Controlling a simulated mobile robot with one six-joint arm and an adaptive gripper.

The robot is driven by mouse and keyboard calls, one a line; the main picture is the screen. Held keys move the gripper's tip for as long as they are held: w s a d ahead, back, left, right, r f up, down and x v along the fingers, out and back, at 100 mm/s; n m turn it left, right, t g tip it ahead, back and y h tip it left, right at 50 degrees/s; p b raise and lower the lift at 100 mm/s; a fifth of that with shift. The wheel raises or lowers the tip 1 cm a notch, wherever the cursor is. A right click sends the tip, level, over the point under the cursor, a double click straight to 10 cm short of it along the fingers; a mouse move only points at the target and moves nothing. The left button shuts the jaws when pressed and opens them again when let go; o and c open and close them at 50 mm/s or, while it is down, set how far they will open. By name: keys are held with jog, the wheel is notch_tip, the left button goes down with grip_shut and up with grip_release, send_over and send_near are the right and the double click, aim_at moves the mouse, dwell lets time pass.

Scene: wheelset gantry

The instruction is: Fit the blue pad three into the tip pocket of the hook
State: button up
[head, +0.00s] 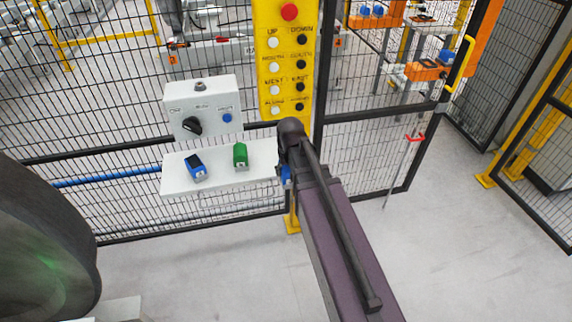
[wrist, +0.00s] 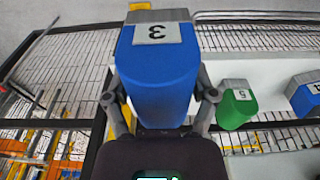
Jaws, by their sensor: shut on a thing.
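My gripper (wrist: 160,100) is shut on the blue pad three (wrist: 158,72), with one finger on each side of it. The pad has a light grey end and a label with a 3, upside down in the wrist view. In the head view my arm hides most of the gripper, and a small bit of blue (head: 286,177) shows beside it at the shelf's right end. I cannot make out the hook or its tip pocket in either view.
A white shelf (head: 225,182) on the mesh fence holds another blue pad (head: 196,167) and a green pad (head: 240,156), left of my arm. A control box (head: 203,108) and yellow button panel (head: 285,60) stand above. A large dark round body (head: 40,240) fills the lower left.

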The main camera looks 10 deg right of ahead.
jog(key=shift+s, duration=0.1)
dwell(0.6)
jog(key=shift+r+p, duration=0.85)
jog(key=shift+s, duration=0.1)
